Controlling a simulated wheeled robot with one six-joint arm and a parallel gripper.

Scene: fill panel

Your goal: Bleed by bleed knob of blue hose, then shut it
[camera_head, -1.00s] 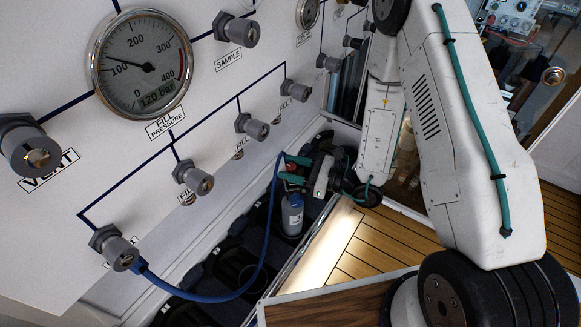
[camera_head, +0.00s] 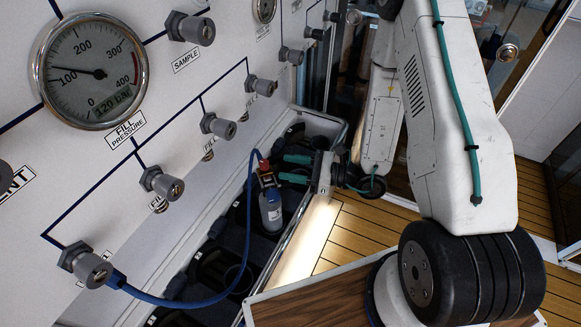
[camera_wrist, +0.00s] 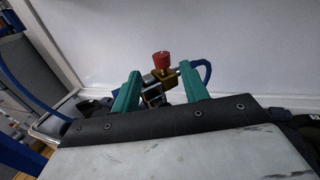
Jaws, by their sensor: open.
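The blue hose (camera_head: 190,303) runs from the lowest left panel fitting, loops down and rises to a valve on a small grey bottle (camera_head: 271,213). The red bleed knob (camera_head: 264,166) tops that valve; in the wrist view the red knob (camera_wrist: 161,59) sits above a brass body (camera_wrist: 161,76). My gripper (camera_head: 282,168) is open, its teal fingers pointing left toward the valve from its right side, apart from the knob. In the wrist view the fingers (camera_wrist: 160,69) stand either side of the knob and valve, with nothing held.
The fill pressure gauge (camera_head: 92,71) reads 120 bar. Several grey knobs line the panel, including the sample knob (camera_head: 189,28). The bottle stands in a dark rack with round holders (camera_head: 222,268), bounded by a metal rim. Wooden floor (camera_head: 362,235) lies to the right.

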